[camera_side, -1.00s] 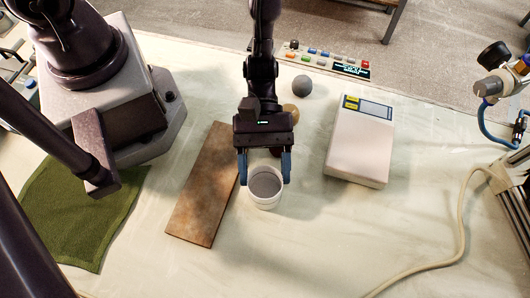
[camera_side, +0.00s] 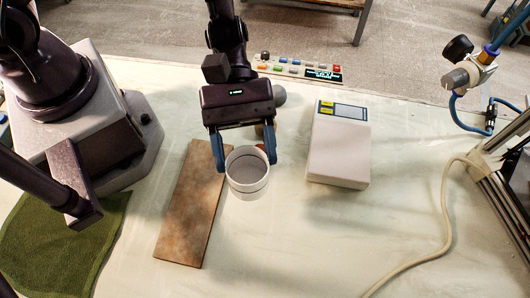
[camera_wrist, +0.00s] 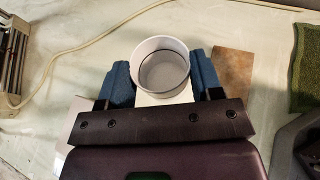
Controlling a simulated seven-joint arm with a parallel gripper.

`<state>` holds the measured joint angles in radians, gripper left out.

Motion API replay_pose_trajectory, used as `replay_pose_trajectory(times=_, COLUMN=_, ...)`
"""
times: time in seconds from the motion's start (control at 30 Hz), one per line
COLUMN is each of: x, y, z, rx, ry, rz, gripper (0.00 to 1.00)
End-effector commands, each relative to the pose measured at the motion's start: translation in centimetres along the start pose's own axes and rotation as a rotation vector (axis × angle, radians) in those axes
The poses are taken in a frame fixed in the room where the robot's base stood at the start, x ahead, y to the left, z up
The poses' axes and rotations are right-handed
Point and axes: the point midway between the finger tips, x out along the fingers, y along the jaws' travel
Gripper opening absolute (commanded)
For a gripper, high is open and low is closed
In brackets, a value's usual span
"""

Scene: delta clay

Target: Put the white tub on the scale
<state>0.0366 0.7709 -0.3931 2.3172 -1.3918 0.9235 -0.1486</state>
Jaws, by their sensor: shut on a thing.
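The white tub (camera_side: 248,188) is round, open at the top and grey inside. My gripper (camera_side: 246,162) is shut on it, one blue finger on each side near the rim. The tub appears held upright above the table. The wrist view also shows the tub (camera_wrist: 161,68) between the fingers. The scale (camera_side: 338,154), a pale flat box with a display and yellow labels at its far end, lies to the right of the tub, apart from it.
A rusty brown board (camera_side: 190,215) lies just left of the tub. A green cloth (camera_side: 60,245) is at the lower left. A grey ball (camera_side: 279,95) and a button panel (camera_side: 300,68) are behind the gripper. A cable (camera_side: 447,210) curves at the right.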

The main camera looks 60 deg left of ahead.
Motion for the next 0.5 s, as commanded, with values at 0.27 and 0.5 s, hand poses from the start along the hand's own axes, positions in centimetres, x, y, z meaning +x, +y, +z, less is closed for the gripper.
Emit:
replay_pose_trajectory(times=0.27, x=-8.2, y=3.5, z=1.6, rx=-0.075, ry=0.005, rz=0.206, gripper=0.37)
replay_pose_trajectory(times=0.5, x=-11.4, y=3.8, z=3.1, rx=-0.125, ry=0.001, rz=0.306, gripper=0.37)
